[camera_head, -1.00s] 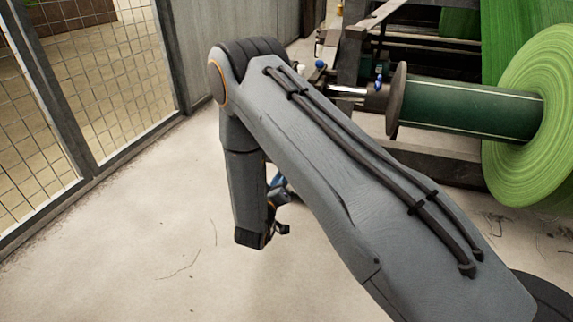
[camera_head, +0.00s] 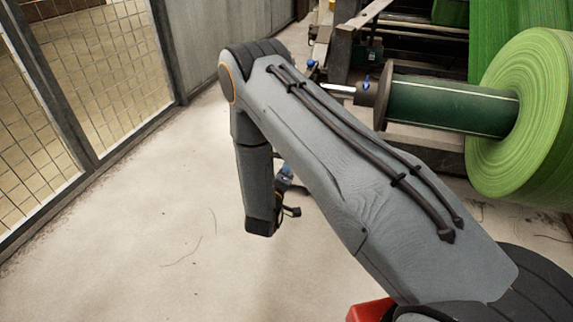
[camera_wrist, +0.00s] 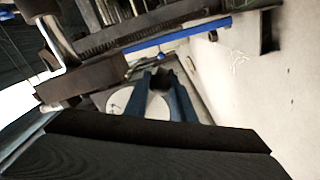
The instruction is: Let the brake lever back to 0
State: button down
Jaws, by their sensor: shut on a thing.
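In the wrist view my gripper (camera_wrist: 161,82) shows as two blue fingers closed around a small dark piece at their tips. This dark piece (camera_wrist: 160,76) looks like the end of the brake lever, but most of the lever is hidden. A pale round plate (camera_wrist: 122,102) lies just behind the fingers, partly covered by them; no scale marks can be read. In the head view my gripper (camera_head: 286,178) is mostly hidden behind my arm, with only a bit of blue showing, and the lever cannot be seen there.
A green roll (camera_head: 530,110) sits on a dark green core at the right, its shaft end pointing at my arm. A blue bar (camera_wrist: 180,38) crosses above the fingers in the wrist view. A mesh fence (camera_head: 95,75) stands on the left. The pale floor (camera_head: 150,250) between is clear.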

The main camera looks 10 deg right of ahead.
jog(key=c, duration=1.5)
grip_release()
jog(key=shift+s, duration=0.1)
jog(key=p+v, duration=0.2)
jog(key=v, duration=0.5)
jog(key=shift+s+a+p, duration=0.1)
jog(key=shift+s+p, duration=0.2)
jog(key=shift+p, duration=0.05)
